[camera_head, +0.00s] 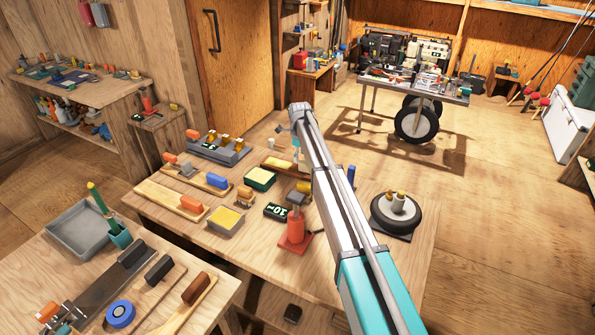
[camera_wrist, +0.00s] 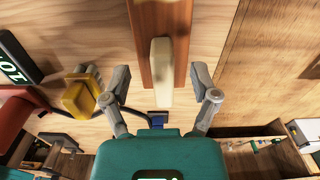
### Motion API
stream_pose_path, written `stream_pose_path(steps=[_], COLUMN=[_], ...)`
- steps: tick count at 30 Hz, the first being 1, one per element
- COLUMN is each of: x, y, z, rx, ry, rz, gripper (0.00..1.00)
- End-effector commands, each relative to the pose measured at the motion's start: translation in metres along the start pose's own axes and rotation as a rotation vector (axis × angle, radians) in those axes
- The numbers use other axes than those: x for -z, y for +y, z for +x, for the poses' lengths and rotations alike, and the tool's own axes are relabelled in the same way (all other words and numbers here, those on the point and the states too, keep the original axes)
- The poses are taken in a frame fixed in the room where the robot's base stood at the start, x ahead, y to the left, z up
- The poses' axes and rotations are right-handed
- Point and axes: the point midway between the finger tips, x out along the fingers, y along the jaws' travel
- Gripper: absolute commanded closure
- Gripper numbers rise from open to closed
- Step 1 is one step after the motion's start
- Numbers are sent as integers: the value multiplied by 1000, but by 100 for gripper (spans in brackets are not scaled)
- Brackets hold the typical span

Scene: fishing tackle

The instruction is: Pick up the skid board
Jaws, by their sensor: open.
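I take the skid board to be the reddish-brown board (camera_wrist: 185,50) with a cream block (camera_wrist: 160,65) on it, in the wrist view. It lies on the wooden table top, running away from my gripper. My gripper (camera_wrist: 159,74) is open and empty, with one finger on each side of the cream block. I cannot tell whether the fingers touch anything. In the head view the board (camera_head: 267,160) shows near the middle of the table, and my arm reaches over to it. The fingertips are largely hidden there.
Close left in the wrist view are a yellow block (camera_wrist: 82,96) and a dark numbered box (camera_wrist: 17,58). The head view shows a red jack-like tool (camera_head: 294,232), a green box (camera_head: 260,179) and a round black base (camera_head: 397,213) on the same table (camera_head: 350,260).

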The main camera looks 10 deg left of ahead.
Motion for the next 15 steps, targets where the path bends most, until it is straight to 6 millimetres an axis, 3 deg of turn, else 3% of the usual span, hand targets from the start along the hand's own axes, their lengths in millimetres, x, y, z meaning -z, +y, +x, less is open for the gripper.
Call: stream_pose_path(steps=[15], x=[2], y=[1], z=[33], rx=[0], ry=[0], rz=[1], gripper=[23])
